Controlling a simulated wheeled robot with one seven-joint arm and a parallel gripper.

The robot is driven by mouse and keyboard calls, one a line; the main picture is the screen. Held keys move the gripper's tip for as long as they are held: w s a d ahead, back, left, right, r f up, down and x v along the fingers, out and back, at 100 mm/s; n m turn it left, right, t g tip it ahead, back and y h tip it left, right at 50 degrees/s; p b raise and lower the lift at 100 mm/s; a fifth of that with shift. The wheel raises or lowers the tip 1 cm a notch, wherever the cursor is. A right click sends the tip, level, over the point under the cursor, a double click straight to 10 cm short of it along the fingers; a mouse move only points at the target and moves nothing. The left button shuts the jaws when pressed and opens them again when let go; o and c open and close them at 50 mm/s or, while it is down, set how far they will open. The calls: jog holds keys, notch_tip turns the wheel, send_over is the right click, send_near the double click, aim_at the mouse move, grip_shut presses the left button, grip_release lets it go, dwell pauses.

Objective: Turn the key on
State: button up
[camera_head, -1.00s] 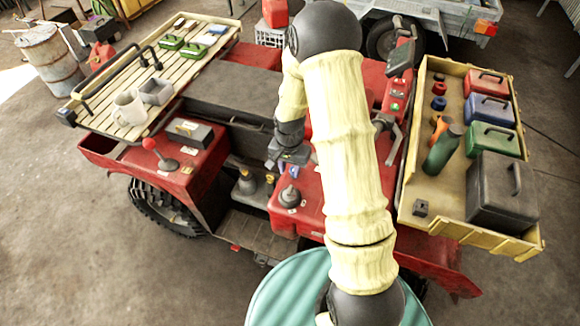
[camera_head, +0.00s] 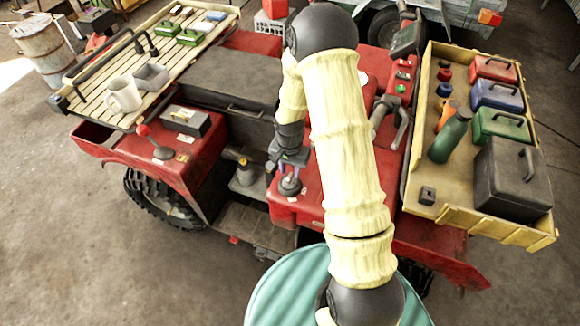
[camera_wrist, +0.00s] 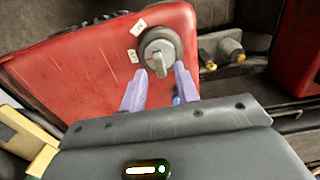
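A round dark-grey key switch with a lighter raised bar across its middle (camera_wrist: 160,50) sits on a red panel (camera_wrist: 95,65), with two small white labels on its left. In the head view the switch (camera_head: 290,187) is just below my gripper (camera_head: 290,163). In the wrist view my gripper (camera_wrist: 161,72) has two purple fingers apart, with nothing between them. Their tips are close to the near edge of the switch, one on each side. I cannot tell whether they touch it.
A grey fitting with brass knobs (camera_wrist: 235,50) lies right of the panel. A red-knobbed lever (camera_head: 153,142) and a grey box (camera_head: 187,120) are on the left fender. A yellow crate (camera_head: 430,210) with toolboxes and a green bottle (camera_head: 449,137) stands right.

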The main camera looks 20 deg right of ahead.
aim_at(290, 175)
jog(key=shift+f+b, duration=0.95)
jog(key=shift+f, duration=0.7)
grip_shut()
